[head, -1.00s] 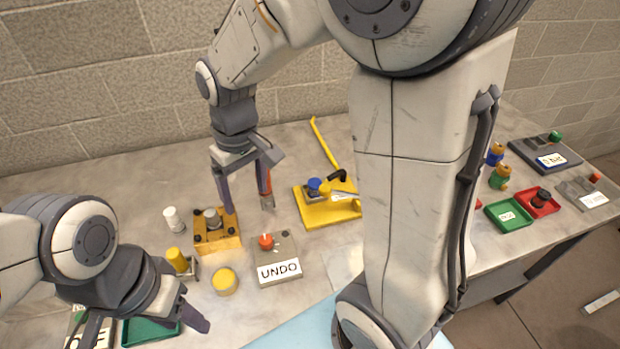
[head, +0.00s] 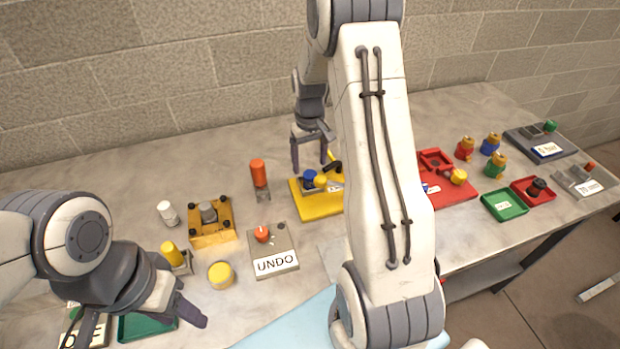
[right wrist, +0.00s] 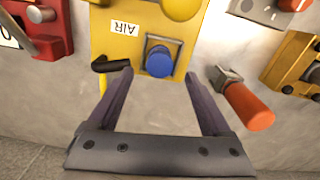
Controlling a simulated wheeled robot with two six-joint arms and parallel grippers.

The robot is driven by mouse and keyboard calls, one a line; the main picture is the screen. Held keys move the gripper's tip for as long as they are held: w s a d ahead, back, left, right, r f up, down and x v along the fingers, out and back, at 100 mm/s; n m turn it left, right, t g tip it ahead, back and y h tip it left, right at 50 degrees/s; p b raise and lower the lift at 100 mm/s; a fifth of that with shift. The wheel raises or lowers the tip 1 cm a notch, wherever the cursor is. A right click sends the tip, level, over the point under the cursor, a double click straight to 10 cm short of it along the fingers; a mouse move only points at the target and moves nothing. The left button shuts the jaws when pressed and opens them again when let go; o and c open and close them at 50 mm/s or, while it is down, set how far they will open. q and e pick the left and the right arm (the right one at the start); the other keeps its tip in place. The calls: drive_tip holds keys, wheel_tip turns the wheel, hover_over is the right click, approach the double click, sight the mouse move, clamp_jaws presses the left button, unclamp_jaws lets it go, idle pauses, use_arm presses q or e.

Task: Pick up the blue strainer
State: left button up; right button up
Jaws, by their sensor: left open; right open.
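The blue strainer (head: 310,177) stands on the yellow board (head: 325,211), set in a grey metal fitting. It also shows in the right wrist view (right wrist: 160,61), just beyond and between the fingertips. My right gripper (head: 310,160) is open and empty, above and behind the yellow board. In the right wrist view its two fingers (right wrist: 158,78) are spread on either side of the strainer, apart from it. My left gripper (head: 140,322) is open at the front left, far from the strainer.
An orange-topped piece (head: 258,174) stands left of the yellow board. A black handle (right wrist: 112,65) lies close to one right fingertip. A yellow-brown block (head: 212,235), an UNDO plate (head: 277,263) and a red board (head: 452,190) are nearby. Bare table lies behind.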

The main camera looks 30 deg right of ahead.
sight(310, 174)
wheel_tip(310, 174, down, 4)
drive_tip(key=shift+f+p, duration=0.1)
drive_tip(key=shift+p, duration=0.4)
clamp_jaws()
drive_tip(key=shift+r, duration=0.2)
